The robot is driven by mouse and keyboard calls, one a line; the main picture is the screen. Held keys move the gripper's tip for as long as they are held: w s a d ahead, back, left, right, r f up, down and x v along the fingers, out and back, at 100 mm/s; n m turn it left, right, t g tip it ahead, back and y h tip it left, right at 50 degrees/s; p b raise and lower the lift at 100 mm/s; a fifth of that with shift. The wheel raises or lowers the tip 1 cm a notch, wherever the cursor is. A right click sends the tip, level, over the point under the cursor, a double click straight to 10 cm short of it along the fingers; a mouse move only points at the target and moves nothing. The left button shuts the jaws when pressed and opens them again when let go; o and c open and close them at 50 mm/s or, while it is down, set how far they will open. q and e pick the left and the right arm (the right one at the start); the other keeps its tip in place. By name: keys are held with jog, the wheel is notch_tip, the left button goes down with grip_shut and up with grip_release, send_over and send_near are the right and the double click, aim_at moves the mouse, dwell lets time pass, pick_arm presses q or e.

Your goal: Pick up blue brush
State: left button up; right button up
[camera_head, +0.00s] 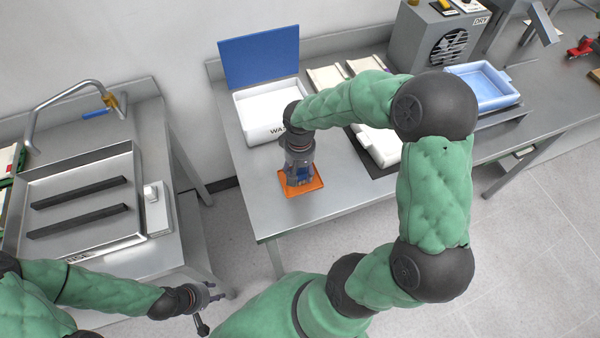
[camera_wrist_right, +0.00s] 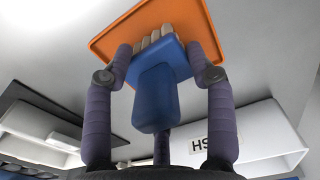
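The blue brush (camera_wrist_right: 153,98) stands between the fingers of my right gripper (camera_wrist_right: 160,55) in the right wrist view, its handle toward the palm and its pale bristles toward an orange tray (camera_wrist_right: 113,35). The fingertips are beside the brush head, with gaps along the handle; whether they touch the head I cannot tell. In the head view my right gripper (camera_head: 301,176) points down over the orange tray (camera_head: 316,184), and little of the brush shows. My left gripper (camera_head: 207,308) is low at the left, away from the brush; its opening is unclear.
A white basin (camera_head: 252,134) with a blue lid (camera_head: 260,58) stands behind the right gripper. White trays, a blue tray (camera_head: 507,84) and a grey dryer (camera_head: 430,42) are farther right. A metal bench (camera_head: 90,255) with two dark bars stands left, across a gap.

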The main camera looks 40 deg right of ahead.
dwell(0.3)
jog(key=shift+r, duration=0.6)
notch_tip(320, 180, up, 2)
jog(key=shift+r+p, duration=0.2)
jog(key=shift+p, duration=0.4)
jog(key=s+r+p, duration=0.1)
jog(key=s+r, duration=0.3)
jog(key=s, duration=0.3)
jog(key=s+d+r+p, duration=0.1)
jog(key=s+r+p, duration=0.1)
jog(key=s+r, duration=0.3)
jog(key=shift+s+r+p, duration=0.2)
jog(key=shift+s+p, duration=0.1)
jog(key=shift+s, duration=0.7)
